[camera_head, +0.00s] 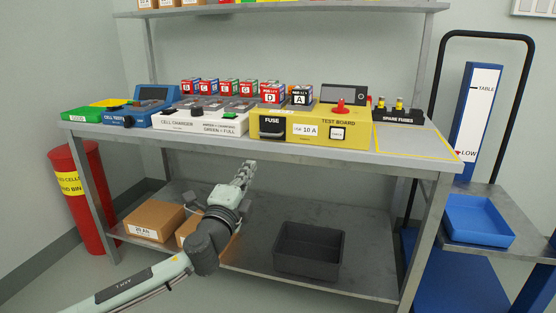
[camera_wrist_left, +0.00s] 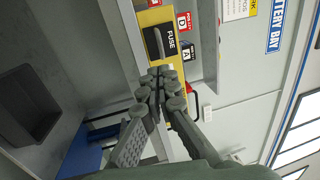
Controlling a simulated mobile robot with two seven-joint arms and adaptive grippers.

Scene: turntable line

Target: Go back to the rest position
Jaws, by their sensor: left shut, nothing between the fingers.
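My left arm comes in from the lower left in the head view. Its gripper (camera_head: 244,172) is in front of the workbench (camera_head: 270,146), just below the level of the bench top, with its fingers pointing up. In the left wrist view the gripper (camera_wrist_left: 158,78) is shut and empty, its fingertips together. Behind it in that view is the yellow test board with the black fuse door (camera_wrist_left: 159,42). The test board (camera_head: 270,112) also shows in the head view, apart from the gripper. My right gripper is in neither view.
A dark grey bin (camera_head: 308,250) and cardboard boxes (camera_head: 154,220) sit on the lower shelf. A cell charger (camera_head: 195,122) and spare fuses (camera_head: 398,115) stand on the bench. A red bin (camera_head: 83,205) is at the left, and a cart with a blue tray (camera_head: 478,222) at the right.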

